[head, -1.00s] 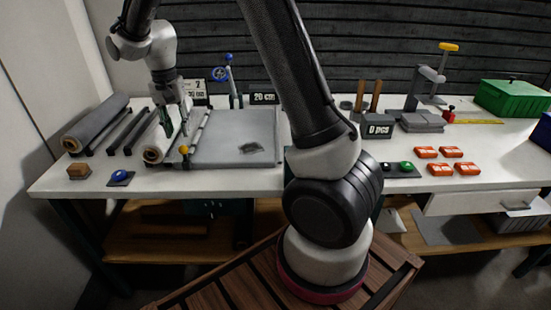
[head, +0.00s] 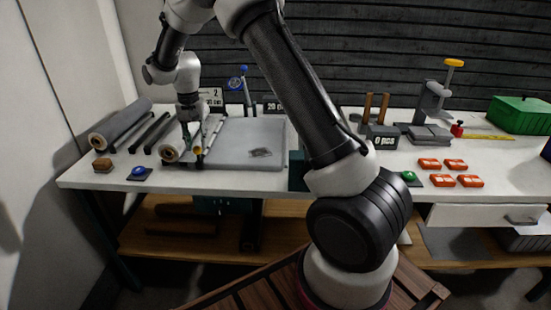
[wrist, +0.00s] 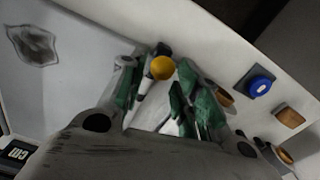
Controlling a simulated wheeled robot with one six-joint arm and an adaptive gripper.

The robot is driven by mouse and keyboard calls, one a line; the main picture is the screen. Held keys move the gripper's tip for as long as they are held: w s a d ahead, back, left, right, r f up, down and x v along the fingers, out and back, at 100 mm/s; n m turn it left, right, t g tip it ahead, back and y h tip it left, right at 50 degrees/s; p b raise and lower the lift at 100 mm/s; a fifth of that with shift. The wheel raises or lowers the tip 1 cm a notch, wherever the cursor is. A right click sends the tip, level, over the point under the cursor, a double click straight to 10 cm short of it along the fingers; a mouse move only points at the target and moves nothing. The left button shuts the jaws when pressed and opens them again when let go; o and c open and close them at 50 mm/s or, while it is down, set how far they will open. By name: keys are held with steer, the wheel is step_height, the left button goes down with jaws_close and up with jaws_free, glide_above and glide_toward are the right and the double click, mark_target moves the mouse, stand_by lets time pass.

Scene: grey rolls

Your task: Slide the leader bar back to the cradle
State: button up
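The leader bar (head: 206,134) is a pale rod with a yellow knob (head: 198,151) at its near end. It lies across the left edge of the grey sheet on the cutting bed, just right of a grey roll (head: 170,154). My gripper (head: 194,143) points down over the near part of the bar, close to the knob. In the wrist view its green fingers (wrist: 160,88) stand apart with a clear gap. The yellow knob (wrist: 162,68) shows near the gap, nearer the left finger. Whether a finger touches the bar cannot be told. The cradle cannot be clearly picked out.
A blue button (head: 139,171) and a brown block (head: 102,164) lie at the front left. A large grey roll (head: 120,125) and dark rails stand further left. A dark patch (head: 260,152) marks the otherwise clear sheet (head: 245,135). Orange packs (head: 442,180) lie at right.

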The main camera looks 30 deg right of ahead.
mark_target(199, 152)
step_height(199, 152, down, 6)
steer(key=shift+s+f, duration=0.1)
steer(key=s+d, duration=0.4)
steer(key=d, duration=0.3)
steer(key=s+d, duration=0.5)
steer(key=d, duration=0.2)
steer(key=s+d, duration=0.5)
steer(key=d, duration=0.2)
steer(key=shift+s+d, duration=0.2)
steer(key=shift+d, duration=0.05)
steer(key=shift+r, duration=0.2)
step_height(199, 152, up, 9)
steer(key=shift+f, duration=0.1)
